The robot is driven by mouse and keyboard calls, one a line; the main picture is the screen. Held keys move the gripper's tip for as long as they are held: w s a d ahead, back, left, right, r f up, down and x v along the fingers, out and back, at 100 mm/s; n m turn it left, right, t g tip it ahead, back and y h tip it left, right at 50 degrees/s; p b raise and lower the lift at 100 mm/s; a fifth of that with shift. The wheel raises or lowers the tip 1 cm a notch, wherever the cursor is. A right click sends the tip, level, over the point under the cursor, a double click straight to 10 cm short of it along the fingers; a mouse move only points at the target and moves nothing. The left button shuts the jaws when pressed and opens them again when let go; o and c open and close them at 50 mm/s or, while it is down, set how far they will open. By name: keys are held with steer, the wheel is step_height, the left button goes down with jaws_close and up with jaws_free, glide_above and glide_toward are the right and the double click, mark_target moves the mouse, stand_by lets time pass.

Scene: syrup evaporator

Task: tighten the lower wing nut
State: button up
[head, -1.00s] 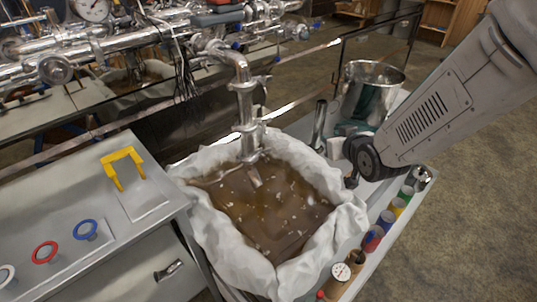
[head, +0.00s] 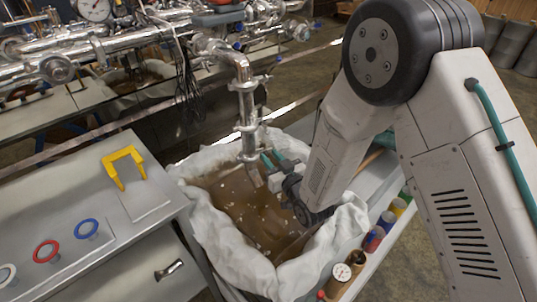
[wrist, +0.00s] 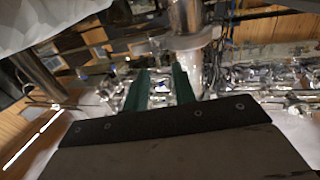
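A shiny vertical pipe (head: 243,105) comes down from an elbow over the cloth-lined basin. It has an upper clamp (head: 245,86) and a lower clamp (head: 247,128). The lower wing nut is too small to make out for sure. My gripper (head: 270,160) has green fingers and is just right of the pipe's lower end, over the basin. In the wrist view, the fingers of my gripper (wrist: 160,85) stand apart with nothing clear between them. The pipe with a flange (wrist: 192,42) is close by, beyond the right finger. Contact cannot be told.
The white cloth lining (head: 205,235) surrounds brown liquid (head: 245,205) below my gripper. A steel cabinet with a yellow handle (head: 123,160) is at left. A shelf of coloured jars (head: 375,238) runs along the right. More pipes and a gauge (head: 95,8) fill the back left.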

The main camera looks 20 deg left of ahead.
steer(key=shift+x, duration=1.15)
steer(key=shift+c, duration=0.3)
jaws_close()
